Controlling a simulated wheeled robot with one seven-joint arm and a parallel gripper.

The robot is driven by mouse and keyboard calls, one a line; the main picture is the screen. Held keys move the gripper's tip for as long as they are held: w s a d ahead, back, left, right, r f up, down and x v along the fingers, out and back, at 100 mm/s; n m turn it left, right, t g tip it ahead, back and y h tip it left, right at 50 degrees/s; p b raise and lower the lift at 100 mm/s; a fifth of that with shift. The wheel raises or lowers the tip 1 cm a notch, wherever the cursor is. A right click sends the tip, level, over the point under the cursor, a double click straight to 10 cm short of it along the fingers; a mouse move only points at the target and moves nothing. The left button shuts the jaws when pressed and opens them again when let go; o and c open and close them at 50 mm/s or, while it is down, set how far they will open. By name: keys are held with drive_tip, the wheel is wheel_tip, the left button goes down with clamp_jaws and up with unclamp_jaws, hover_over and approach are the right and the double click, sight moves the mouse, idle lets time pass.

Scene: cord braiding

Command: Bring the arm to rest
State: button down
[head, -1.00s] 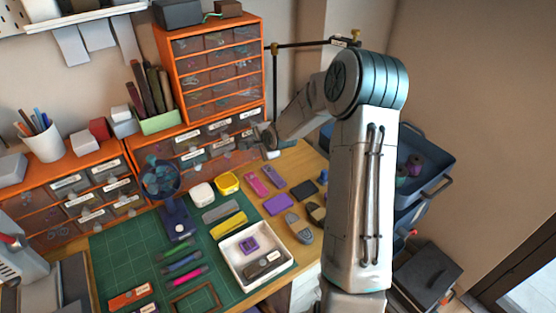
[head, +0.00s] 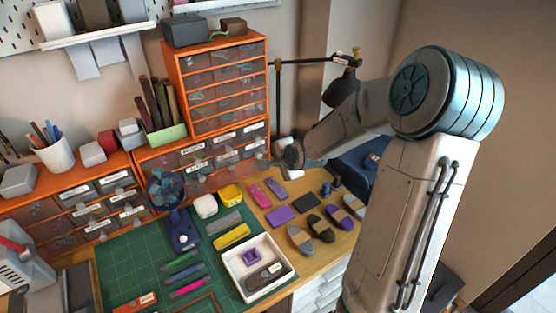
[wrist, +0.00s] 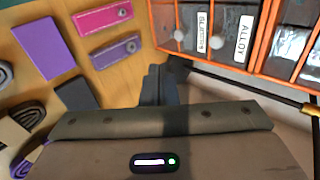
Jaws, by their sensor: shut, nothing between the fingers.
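My gripper (head: 283,160) is at the end of my raised arm in the head view, over the back of the wooden table and in front of the orange drawer cabinet. In the wrist view its dark fingers (wrist: 158,84) are together with nothing between them. The fingers appear above the table near the labelled drawers (wrist: 215,30). The arm's elbow is high at the right, and the arm hides part of the table's right side.
A green cutting mat (head: 125,262) holds a white tray (head: 284,287), a small blue fan (head: 181,232) and pens. Cord bundles (head: 300,240) and purple and pink pieces lie on the table. A black lamp (head: 341,92) stands behind my forearm.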

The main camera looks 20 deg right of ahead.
drive_tip(key=shift+s+r, duration=0.1)
drive_tip(key=shift+s, duration=0.05)
drive_tip(key=s+a+r+n+g, duration=0.2)
drive_tip(key=s+n, duration=0.3)
drive_tip(key=s, duration=0.4)
drive_tip(key=s+a+r+n+g+h, duration=0.1)
drive_tip(key=s+r+n, duration=0.4)
drive_tip(key=s, duration=0.5)
drive_tip(key=s+a+r+n+g, duration=0.3)
drive_tip(key=s+a+n, duration=0.1)
drive_tip(key=s, duration=0.5)
drive_tip(key=shift+s+r+n+h, duration=0.15)
drive_tip(key=shift+n+h, duration=0.15)
drive_tip(key=shift+n, duration=0.6)
drive_tip(key=shift+a, duration=0.1)
